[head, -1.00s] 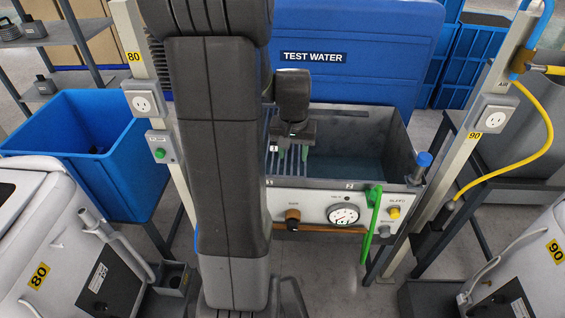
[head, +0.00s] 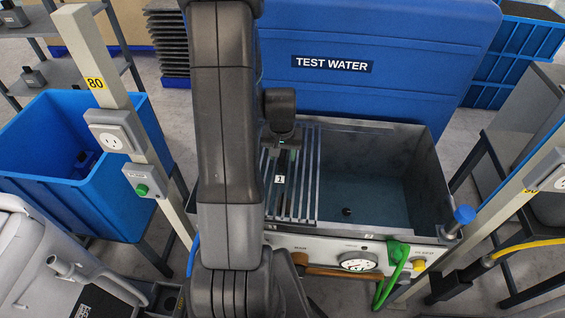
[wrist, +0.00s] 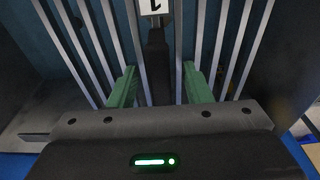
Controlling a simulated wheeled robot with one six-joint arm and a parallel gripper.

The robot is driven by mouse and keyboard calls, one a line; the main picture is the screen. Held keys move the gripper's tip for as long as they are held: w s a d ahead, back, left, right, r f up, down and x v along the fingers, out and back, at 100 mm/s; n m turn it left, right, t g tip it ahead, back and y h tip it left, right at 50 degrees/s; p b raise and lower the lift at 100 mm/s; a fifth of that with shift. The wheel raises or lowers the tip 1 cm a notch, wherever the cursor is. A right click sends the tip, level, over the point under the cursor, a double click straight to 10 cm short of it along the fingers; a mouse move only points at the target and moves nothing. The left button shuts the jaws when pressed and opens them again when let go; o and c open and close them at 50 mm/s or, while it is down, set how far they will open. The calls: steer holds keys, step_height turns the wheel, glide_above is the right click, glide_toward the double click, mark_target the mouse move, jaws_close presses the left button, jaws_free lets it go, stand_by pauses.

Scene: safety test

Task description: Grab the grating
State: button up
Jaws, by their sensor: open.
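The grating (head: 308,180), a rack of parallel grey metal bars, lies across the left part of the open metal tank (head: 430,170). A dark strip with a white tag marked 1 (head: 280,179) runs along its middle. My gripper (wrist: 159,72) is open, its two green fingers on either side of the dark middle piece (wrist: 158,62) in the wrist view. The fingertips are at or very near the bars; I cannot tell whether they touch. In the head view my arm hides the grating's left edge.
The tank's right side is open over water, with a small dark round spot at the bottom. A blue TEST WATER container (head: 400,60) stands behind it. A blue bin (head: 70,190) is at left.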

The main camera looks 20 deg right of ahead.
steer(key=shift+f, duration=0.35)
jaws_close()
steer(key=shift+w+r, duration=0.1)
